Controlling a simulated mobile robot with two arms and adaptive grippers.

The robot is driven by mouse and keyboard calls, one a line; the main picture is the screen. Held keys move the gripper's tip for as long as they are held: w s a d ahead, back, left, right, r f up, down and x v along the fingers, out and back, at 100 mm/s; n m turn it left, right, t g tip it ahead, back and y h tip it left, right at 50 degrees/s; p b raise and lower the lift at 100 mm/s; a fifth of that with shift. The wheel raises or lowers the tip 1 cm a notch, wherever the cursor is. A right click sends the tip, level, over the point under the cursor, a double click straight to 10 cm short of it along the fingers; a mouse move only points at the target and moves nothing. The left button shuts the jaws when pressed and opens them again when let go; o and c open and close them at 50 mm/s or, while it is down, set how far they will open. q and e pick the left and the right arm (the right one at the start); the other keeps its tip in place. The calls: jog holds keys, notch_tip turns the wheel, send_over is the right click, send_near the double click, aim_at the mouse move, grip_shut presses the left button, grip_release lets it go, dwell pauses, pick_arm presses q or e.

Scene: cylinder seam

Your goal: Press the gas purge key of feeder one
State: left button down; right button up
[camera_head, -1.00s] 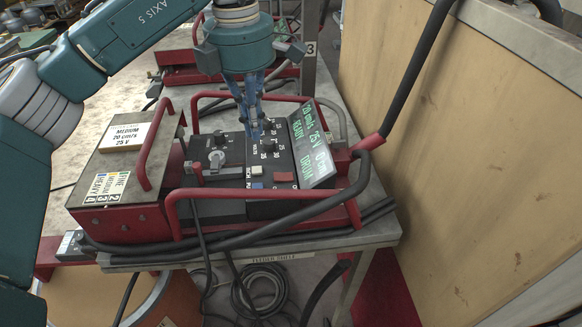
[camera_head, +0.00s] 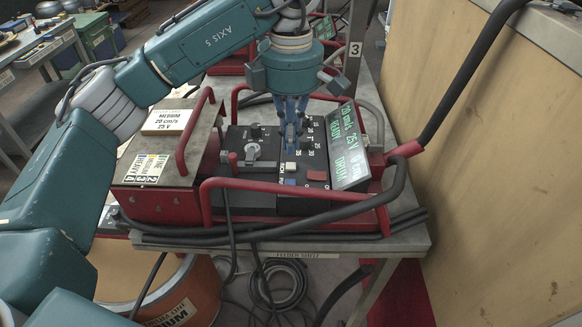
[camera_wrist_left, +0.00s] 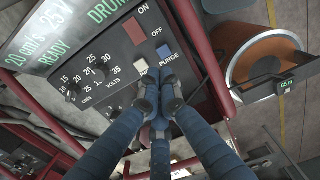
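The red-framed feeder (camera_head: 160,205) on the shelf carries a black control panel (camera_head: 262,192). Its small blue key (camera_head: 290,182) sits in front of a white key (camera_head: 291,166). In the left wrist view the blue key (camera_wrist_left: 164,67) is labelled PURGE, beside the white key (camera_wrist_left: 141,67). My left gripper (camera_head: 291,148) points down over the panel, just behind the white key. Its fingers are drawn together and empty. In the wrist view its fingertips (camera_wrist_left: 158,92) appear just short of both keys; contact cannot be told. My right gripper is not in view.
A red ON/OFF key (camera_head: 317,175), several dials and a tilted green-lettered display (camera_head: 347,145) are close by. Red guard bars (camera_head: 270,185) and a thick black cable (camera_head: 460,75) surround the panel. Another red feeder stands behind; a wooden panel (camera_head: 480,130) is at right.

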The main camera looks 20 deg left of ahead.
aim_at(291, 180)
pick_arm(q)
notch_tip(291, 180, down, 8)
jog(key=p, duration=0.3)
jog(key=shift+f, duration=0.25)
